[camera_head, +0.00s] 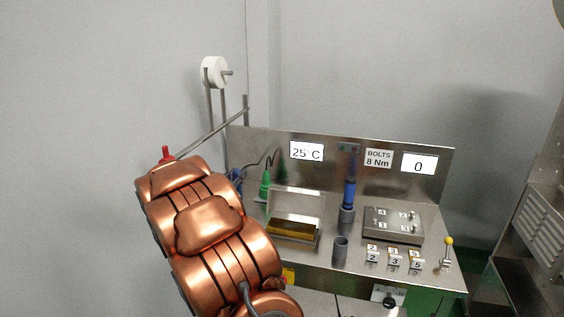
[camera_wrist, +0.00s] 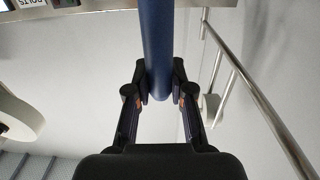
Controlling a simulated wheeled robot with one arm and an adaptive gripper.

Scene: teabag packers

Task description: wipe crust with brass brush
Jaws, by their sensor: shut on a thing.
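My gripper (camera_wrist: 160,88) is shut on a blue handle (camera_wrist: 158,35) in the wrist view. Its far end runs out of the top of the picture, so no bristles show. In the head view my copper arm hides the gripper; a bit of blue (camera_head: 236,175) shows at its right edge, and I cannot tell what it belongs to. A metal unit with a raised lid (camera_head: 297,205) stands at the left of the bench. A brown-gold strip (camera_head: 292,229) lies along its front; I cannot tell whether this is the crust.
A grey open cup (camera_head: 340,250) stands empty-looking on the bench (camera_head: 437,283). A blue driver (camera_head: 348,192) stands upright behind it. A bolted plate (camera_head: 393,224), number tags (camera_head: 394,259) and a yellow-knobbed lever (camera_head: 447,252) are to the right. A white roll (camera_head: 214,71) hangs at back left.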

